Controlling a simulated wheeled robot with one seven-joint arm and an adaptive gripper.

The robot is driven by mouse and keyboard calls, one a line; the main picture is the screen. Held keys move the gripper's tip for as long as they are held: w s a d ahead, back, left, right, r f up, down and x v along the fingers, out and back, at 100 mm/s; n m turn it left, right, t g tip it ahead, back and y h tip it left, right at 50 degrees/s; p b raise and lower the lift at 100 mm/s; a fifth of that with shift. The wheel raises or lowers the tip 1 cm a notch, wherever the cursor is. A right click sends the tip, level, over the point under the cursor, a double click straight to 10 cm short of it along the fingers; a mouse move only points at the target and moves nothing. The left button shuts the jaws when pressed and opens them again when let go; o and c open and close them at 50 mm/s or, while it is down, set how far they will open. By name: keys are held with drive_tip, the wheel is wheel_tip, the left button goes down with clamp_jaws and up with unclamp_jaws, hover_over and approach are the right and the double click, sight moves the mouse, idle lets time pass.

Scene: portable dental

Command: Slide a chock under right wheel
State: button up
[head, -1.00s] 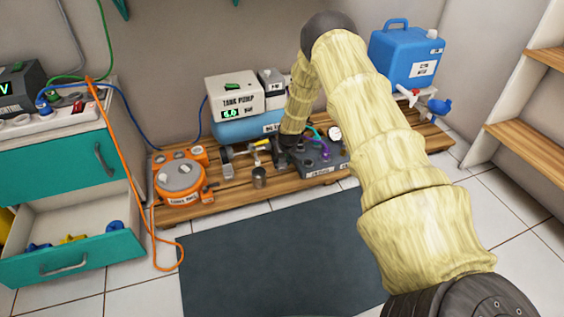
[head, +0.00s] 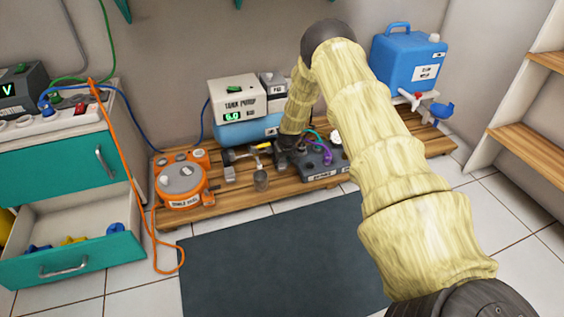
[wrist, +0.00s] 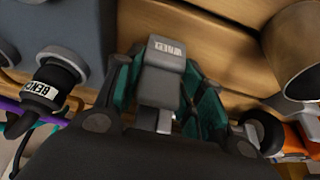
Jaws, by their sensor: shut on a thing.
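My gripper (head: 284,150) is low over the wooden platform, between a metal cup and a grey manifold block, and is partly hidden in the head view. In the wrist view its teal-padded fingers (wrist: 162,95) are shut on a small grey block with a pale label (wrist: 163,72), likely the chock. The label is too small to read surely. A similar small grey block (head: 230,174) stands on the platform left of the cup. I cannot pick out the right wheel in either view.
The metal cup (head: 261,181) and the grey manifold block (head: 318,160) with hoses flank my gripper. An orange round device (head: 180,185) sits at the platform's left. The dark floor mat (head: 270,255) is clear.

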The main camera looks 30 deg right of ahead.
sight(282, 160)
drive_tip(key=shift+w, duration=0.25)
drive_tip(key=o, duration=1.2)
drive_tip(key=shift+r, duration=0.1)
drive_tip(key=shift+s+r, duration=0.25)
drive_tip(key=shift+r, duration=0.3)
drive_tip(key=r, duration=0.1)
drive_tip(key=s+r, duration=0.2)
drive_tip(key=shift+s+a+r, duration=0.2)
drive_tip(key=shift+a, duration=0.1)
drive_tip(key=s+a, duration=0.2)
drive_tip(key=s, duration=0.8)
drive_tip(key=shift+s+a, duration=0.3)
drive_tip(key=shift+s, duration=0.05)
